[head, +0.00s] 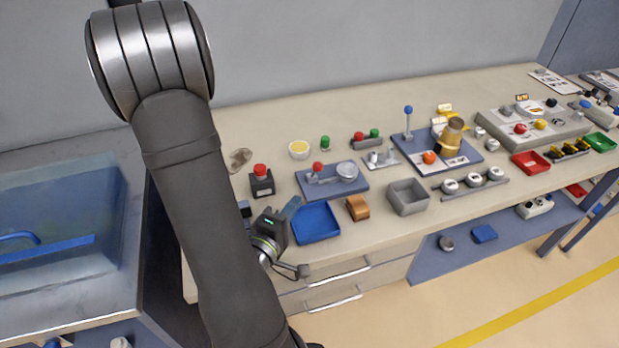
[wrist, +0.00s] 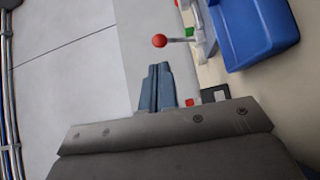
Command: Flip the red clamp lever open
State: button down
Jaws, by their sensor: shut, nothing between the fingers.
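In the wrist view the red knob (wrist: 160,41) sits on a thin rod leading right to a grey body. My gripper (head: 292,205) is above the front of the bench, in front of the plate and apart from the lever. In the wrist view its two blue-grey fingers (wrist: 157,66) are together with nothing between them. The knob appears just beyond the fingertips, with no contact visible.
A blue tray (head: 316,223) lies right of my gripper, with an orange-brown block (head: 357,208) and a grey bin (head: 407,197) further right. A red button on a dark box (head: 261,181) stands left of the plate. Sink equipment (head: 60,225) is at left.

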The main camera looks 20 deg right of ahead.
aim_at(314, 170)
jog(key=shift+a+r+n, duration=0.1)
jog(key=shift+a+n, duration=0.2)
jog(key=shift+w+d, duration=0.1)
jog(key=shift+x, duration=4.9)
jog(key=shift+w, duration=0.15)
